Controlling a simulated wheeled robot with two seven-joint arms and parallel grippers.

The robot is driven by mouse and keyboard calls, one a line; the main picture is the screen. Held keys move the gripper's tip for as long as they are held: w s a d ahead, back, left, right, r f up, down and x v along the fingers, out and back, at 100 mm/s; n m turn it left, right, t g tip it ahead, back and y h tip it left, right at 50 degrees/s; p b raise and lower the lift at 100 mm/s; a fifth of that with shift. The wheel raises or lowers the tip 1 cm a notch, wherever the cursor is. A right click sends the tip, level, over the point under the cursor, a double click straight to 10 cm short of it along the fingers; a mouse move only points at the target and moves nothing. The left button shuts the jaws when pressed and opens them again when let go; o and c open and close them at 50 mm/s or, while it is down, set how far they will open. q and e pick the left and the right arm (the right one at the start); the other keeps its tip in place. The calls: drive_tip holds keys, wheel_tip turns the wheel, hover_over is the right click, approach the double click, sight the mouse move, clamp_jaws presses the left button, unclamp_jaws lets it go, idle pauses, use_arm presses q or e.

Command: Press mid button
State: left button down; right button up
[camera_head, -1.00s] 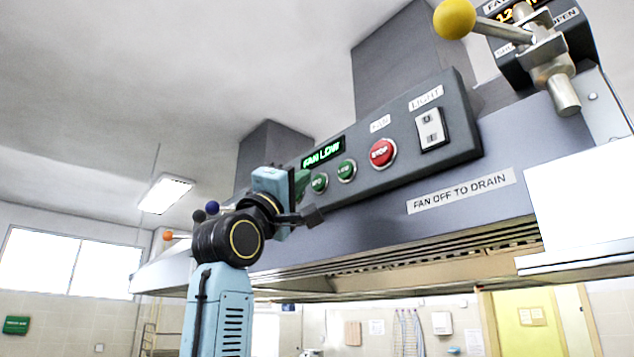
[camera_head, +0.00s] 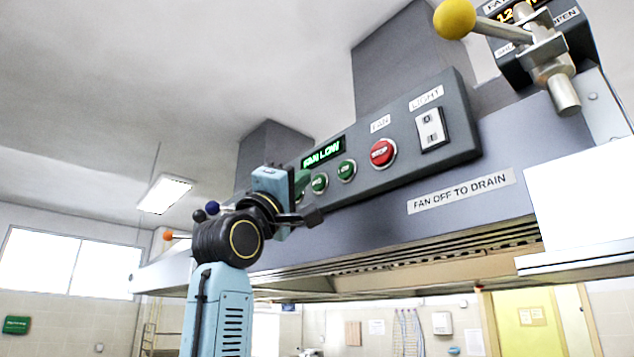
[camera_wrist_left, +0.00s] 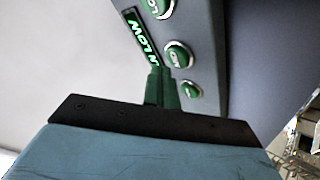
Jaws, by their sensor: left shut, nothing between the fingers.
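The mid button (camera_head: 319,183) is a round green button with a pale rim on the dark control panel, between the low button (camera_head: 346,170) and my gripper. It also shows in the left wrist view (camera_wrist_left: 178,55). My left gripper (camera_head: 302,182) is at the left end of the panel, its green fingers shut and empty. In the left wrist view the fingertips (camera_wrist_left: 160,72) are just beside the mid button, over the lower part of the display. I cannot tell whether they touch the panel. A smaller-looking third green button (camera_wrist_left: 190,90) is right of the fingers. My right gripper is not in view.
The green display (camera_head: 323,152) reads FAN LOW. A red stop button (camera_head: 383,152) and a light switch (camera_head: 430,129) are further right on the panel. A lever with a yellow ball (camera_head: 454,18) is at the upper right. The hood's lower edge runs beneath the panel.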

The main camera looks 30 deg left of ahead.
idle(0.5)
use_arm(q)
drive_tip(key=shift+w+d, duration=0.2)
drive_tip(key=shift+w, duration=0.2)
drive_tip(key=shift+w+d, duration=0.15)
drive_tip(key=shift+w, duration=0.25)
idle(0.6)
drive_tip(key=shift+s, duration=0.2)
drive_tip(key=shift+s+a+b, duration=0.3)
drive_tip(key=shift+s+b, duration=0.15)
drive_tip(key=shift+s, duration=0.1)
